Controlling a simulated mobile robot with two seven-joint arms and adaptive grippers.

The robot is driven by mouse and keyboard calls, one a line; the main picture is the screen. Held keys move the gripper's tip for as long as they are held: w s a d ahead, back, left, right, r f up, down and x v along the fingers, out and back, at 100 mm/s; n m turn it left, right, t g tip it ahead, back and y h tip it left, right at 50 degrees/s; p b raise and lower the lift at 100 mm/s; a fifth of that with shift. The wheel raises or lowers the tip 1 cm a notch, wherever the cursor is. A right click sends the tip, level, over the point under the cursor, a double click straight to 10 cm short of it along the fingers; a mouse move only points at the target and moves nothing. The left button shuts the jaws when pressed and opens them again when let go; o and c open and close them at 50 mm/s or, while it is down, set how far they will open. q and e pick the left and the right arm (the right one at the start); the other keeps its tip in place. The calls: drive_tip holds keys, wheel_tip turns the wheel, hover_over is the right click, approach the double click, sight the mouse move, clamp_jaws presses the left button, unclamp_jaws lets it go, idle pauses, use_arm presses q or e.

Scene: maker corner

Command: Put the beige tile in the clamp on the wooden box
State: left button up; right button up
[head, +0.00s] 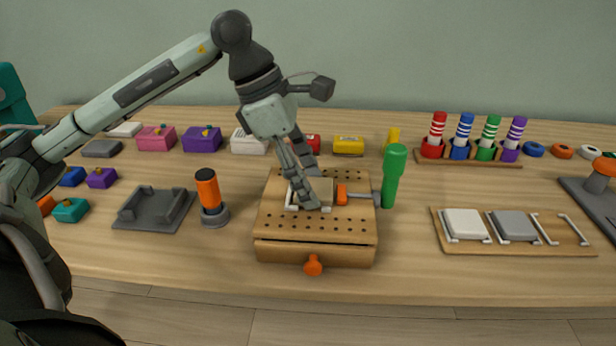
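The wooden box (275,225) stands at the middle of the table, with rows of holes in its top and an orange knob on its front. The beige tile (325,190) lies flat on top of it, at a white bracket (291,204) and just left of the orange clamp jaw (341,194). The clamp's green handle (393,178) stands up at the box's right side. My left gripper (315,193) reaches down at the tile, its fingers apart, and partly hides it. Whether they press on the tile I cannot tell. My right gripper is not in view.
An orange cylinder (208,190) and a grey tray (155,209) stand left of the box. A board (515,243) with a white and a grey tile lies to the right. Coloured striped pegs (463,138) and small boxes (202,139) line the back. The table's front strip is clear.

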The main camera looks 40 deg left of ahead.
use_arm(q)
drive_tip(key=shift+o, duration=1.7)
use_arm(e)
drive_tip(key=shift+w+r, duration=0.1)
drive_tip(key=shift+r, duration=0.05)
use_arm(q)
drive_tip(key=shift+r, duration=0.1)
drive_tip(key=shift+r, duration=0.15)
drive_tip(key=p+v, duration=0.1)
drive_tip(key=v, duration=1.1)
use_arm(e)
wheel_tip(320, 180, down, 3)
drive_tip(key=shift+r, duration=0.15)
use_arm(q)
drive_tip(key=shift+d, duration=0.1)
